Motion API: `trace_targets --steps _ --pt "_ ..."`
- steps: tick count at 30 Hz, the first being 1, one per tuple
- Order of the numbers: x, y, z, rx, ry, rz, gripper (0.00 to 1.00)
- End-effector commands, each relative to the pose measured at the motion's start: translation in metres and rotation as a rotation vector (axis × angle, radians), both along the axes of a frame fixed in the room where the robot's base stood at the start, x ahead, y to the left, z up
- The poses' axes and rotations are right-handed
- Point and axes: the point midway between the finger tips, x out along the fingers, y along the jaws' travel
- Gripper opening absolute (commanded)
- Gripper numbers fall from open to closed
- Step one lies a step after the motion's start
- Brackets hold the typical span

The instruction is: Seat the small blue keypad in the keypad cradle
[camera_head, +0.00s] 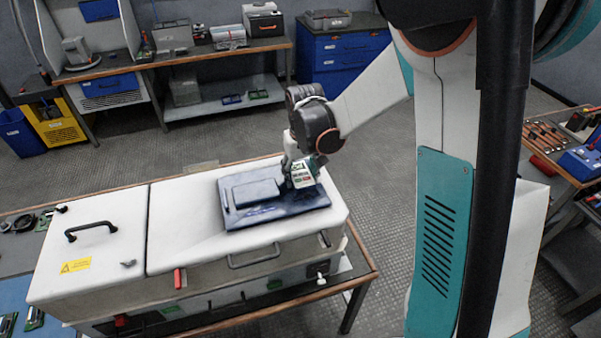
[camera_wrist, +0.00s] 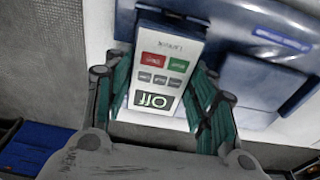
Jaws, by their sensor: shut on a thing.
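The small keypad (camera_wrist: 166,45) has a dark blue body and a pale face with red, green and grey buttons and a green-and-white panel. My gripper (camera_wrist: 160,88) is shut on it, with a green-padded finger on each side. In the head view my gripper (camera_head: 303,174) is over the right back part of a dark blue tray-like piece (camera_head: 290,212) with a raised block. The blue piece also shows at right in the wrist view (camera_wrist: 262,82). I cannot make out a separate keypad cradle; the keypad's underside is hidden.
The blue piece lies on a white cabinet top (camera_head: 185,235) on a wooden-edged bench. A black handle (camera_head: 90,229) stands up at the left. The cabinet top is clear left of the blue piece. A tool bench (camera_head: 560,150) stands at the right.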

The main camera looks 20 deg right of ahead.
Motion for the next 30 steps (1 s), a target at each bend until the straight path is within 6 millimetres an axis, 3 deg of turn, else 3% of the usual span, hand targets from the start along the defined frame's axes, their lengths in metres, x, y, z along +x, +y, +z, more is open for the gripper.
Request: trace_targets --steps 30 --pt "-0.0003 0.0000 -0.0082 0.000 0.000 0.000 0.26"
